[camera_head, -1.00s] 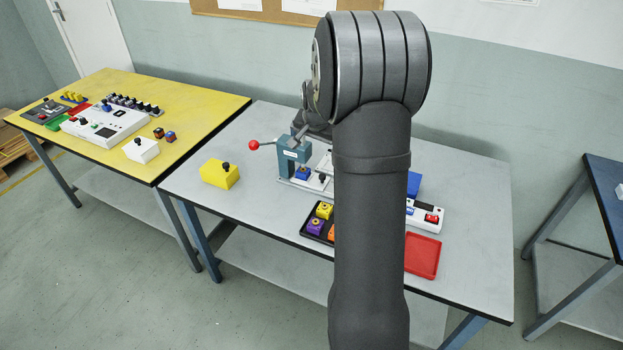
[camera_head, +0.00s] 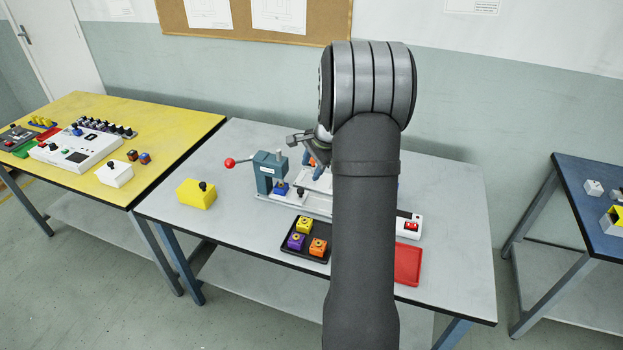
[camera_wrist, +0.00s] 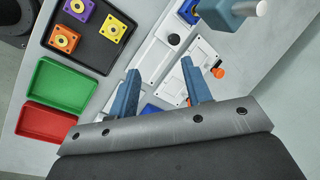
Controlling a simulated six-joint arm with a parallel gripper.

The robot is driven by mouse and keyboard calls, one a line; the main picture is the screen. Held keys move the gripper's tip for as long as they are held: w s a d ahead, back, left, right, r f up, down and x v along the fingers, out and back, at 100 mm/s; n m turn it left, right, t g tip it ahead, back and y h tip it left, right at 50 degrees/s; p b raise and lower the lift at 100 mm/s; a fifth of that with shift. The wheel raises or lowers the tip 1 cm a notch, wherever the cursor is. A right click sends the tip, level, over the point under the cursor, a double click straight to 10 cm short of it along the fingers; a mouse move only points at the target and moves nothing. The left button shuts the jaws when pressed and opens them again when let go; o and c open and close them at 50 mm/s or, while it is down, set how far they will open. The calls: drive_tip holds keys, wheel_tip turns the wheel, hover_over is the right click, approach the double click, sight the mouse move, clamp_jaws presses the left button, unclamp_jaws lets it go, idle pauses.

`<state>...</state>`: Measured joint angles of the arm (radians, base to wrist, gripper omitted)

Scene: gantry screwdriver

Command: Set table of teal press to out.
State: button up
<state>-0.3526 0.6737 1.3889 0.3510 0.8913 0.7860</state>
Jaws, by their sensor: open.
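The teal press (camera_head: 267,173) stands on the grey table, with a red ball on its lever (camera_head: 230,162). Its white sliding table bears a blue block (camera_head: 281,188) and a black knob (camera_head: 300,191). In the wrist view the teal head (camera_wrist: 222,14) is at the top right, with the blue block (camera_wrist: 188,12) beside it and the black knob (camera_wrist: 173,40) to the lower left. My gripper (camera_wrist: 160,68) is open and empty, its two blue fingers apart over the white base, with the knob ahead of them. In the head view my arm hides most of the gripper.
A black tray (camera_wrist: 82,52) holds yellow, purple and orange blocks. Green (camera_wrist: 62,78) and red (camera_wrist: 44,122) trays lie beside it. An orange knob (camera_wrist: 218,72) is right of my fingers. A yellow box (camera_head: 196,194) stands at the left of the grey table.

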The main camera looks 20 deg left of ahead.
drive_tip(key=w+d+f+m+g+y, duration=0.1)
drive_tip(key=w+d+f+m+y, duration=0.3)
drive_tip(key=d+m, duration=0.45)
drive_tip(key=m+y, duration=0.1)
drive_tip(key=m, duration=0.1)
approach(301, 190)
drive_tip(key=x, duration=0.8)
drive_tip(key=shift+a, duration=0.1)
clamp_jaws()
